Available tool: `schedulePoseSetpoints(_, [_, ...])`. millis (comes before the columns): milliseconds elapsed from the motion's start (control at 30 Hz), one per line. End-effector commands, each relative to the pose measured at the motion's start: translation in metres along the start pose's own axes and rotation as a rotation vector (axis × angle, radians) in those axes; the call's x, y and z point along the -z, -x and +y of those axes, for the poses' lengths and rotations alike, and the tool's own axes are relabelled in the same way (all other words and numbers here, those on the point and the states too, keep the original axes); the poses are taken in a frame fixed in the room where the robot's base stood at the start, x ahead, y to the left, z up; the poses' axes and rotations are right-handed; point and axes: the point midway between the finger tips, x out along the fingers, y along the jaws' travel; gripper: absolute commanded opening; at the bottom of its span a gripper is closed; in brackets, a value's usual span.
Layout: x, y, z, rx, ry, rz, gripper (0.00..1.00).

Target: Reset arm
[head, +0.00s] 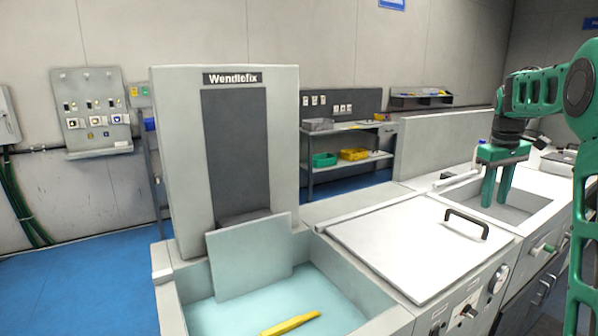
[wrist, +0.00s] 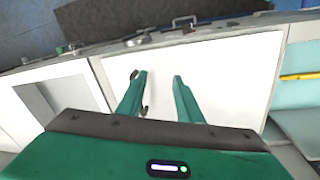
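My gripper (head: 497,192) is green and hangs with its fingers pointing down at the right of the head view. In that view it appears over or in front of the right recess (head: 508,212); its exact height is unclear. In the wrist view my gripper (wrist: 158,82) has its two fingers apart, with nothing held between them. Behind them is the white lid (wrist: 235,70). The lid's dark handle is partly hidden by the left finger. In the head view the lid (head: 400,245) lies closed, with its black handle (head: 467,222) apart from my gripper.
A yellow item (head: 290,323) lies in the light blue basin (head: 225,315) of the Wendlefix machine (head: 172,165). A pale panel (head: 250,255) leans at that basin. A shelf with bins (head: 353,154) stands behind. Blue floor (head: 80,270) is clear at left.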

Motion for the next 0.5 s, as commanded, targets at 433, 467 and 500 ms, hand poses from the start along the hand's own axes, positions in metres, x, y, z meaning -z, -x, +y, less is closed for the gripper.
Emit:
schedulePoseSetpoints(433, [-0.183,-0.01,-0.094,0.074,-0.402,-0.035,0.33])
schedulePoseSetpoints(467, [-0.196,-0.013,-0.102,0.077,-0.427,-0.039,0.33])
schedulePoseSetpoints(500, [-0.212,-0.018,-0.112,0.083,-0.46,-0.045,0.33])
